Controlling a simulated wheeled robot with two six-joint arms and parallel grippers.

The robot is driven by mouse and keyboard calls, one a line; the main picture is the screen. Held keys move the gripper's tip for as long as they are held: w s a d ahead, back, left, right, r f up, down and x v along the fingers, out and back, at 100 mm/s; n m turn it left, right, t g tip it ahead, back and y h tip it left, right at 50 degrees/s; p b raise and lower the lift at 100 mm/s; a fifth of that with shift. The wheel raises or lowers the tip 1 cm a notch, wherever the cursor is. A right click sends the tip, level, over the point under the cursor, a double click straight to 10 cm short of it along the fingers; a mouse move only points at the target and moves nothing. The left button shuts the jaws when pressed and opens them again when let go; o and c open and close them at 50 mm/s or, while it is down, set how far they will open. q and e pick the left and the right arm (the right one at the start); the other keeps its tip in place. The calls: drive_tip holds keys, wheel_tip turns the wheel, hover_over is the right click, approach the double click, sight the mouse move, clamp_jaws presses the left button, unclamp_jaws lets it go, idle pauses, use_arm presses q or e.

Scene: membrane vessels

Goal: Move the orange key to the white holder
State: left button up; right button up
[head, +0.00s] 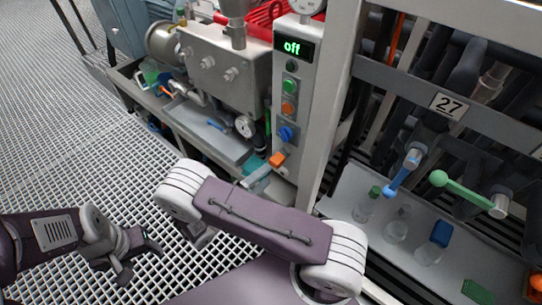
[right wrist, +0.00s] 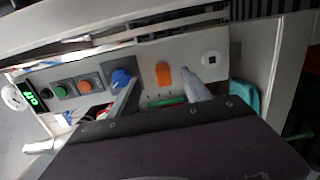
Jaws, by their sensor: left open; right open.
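The orange key (head: 278,160) sits low on the grey upright control panel, below the blue knob. It also shows in the right wrist view (right wrist: 163,74). My right gripper (head: 265,178) is open just in front of the panel's lower part, partly hidden by my arm in the head view. In the right wrist view its fingers (right wrist: 160,78) stand either side of the key, with no clear contact. A white square with a dark hole (right wrist: 211,60), apparently the white holder, is beside the key on the panel. My left gripper (head: 130,250) is open and empty over the grating floor.
The panel (head: 309,100) carries an "off" display (head: 292,48), green and orange buttons and a blue knob (head: 286,133). A grey frame post stands right of it. Blue (head: 398,180) and green (head: 462,190) valve handles and several bottles are further right. A metal tank unit stands left.

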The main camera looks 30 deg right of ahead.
sight(273, 165)
drive_tip(key=shift+w+a+f+n+t, duration=0.3)
drive_tip(key=shift+w+a+t, duration=0.2)
drive_tip(key=shift+t, duration=0.2)
drive_tip(key=shift+p+x, duration=0.35)
drive_tip(key=shift+x, duration=4.2)
drive_tip(key=shift+s, duration=0.1)
clamp_jaws()
drive_tip(key=shift+a, duration=0.1)
